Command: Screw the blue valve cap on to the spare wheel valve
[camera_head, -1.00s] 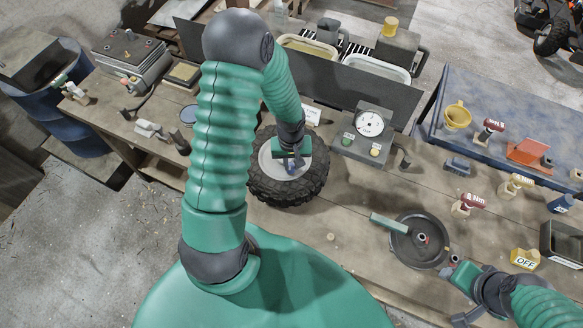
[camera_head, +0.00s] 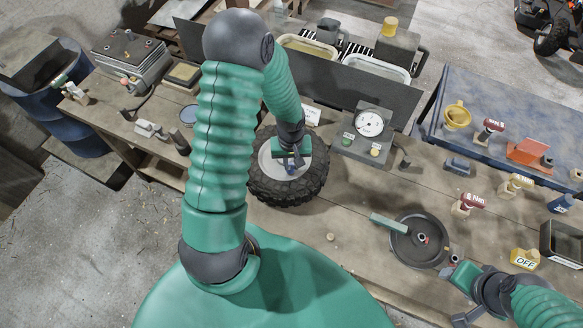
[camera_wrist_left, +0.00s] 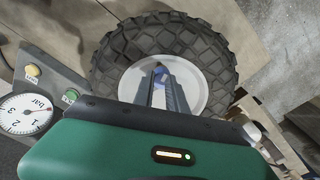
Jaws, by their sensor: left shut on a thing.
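The spare wheel (camera_head: 262,188), with a knobbly black tyre and pale grey hub, lies flat on the wooden bench. It also shows in the left wrist view (camera_wrist_left: 115,55). My left gripper (camera_head: 291,163) points down over the hub, shut on the small blue valve cap (camera_wrist_left: 159,70). The cap sits between the fingertips close to the hub face. The valve is hidden under the cap and fingers, so I cannot tell whether they touch. My right gripper (camera_head: 458,272) is at the lower right beside a black round dish; its fingers are unclear.
A gauge box (camera_head: 368,125) stands just right of the wheel. The black dish (camera_head: 404,250) with a green-handled part lies nearer. Red-topped and yellow-topped items stand at the right, by a blue-topped table (camera_head: 440,120). Bench between wheel and dish is mostly clear.

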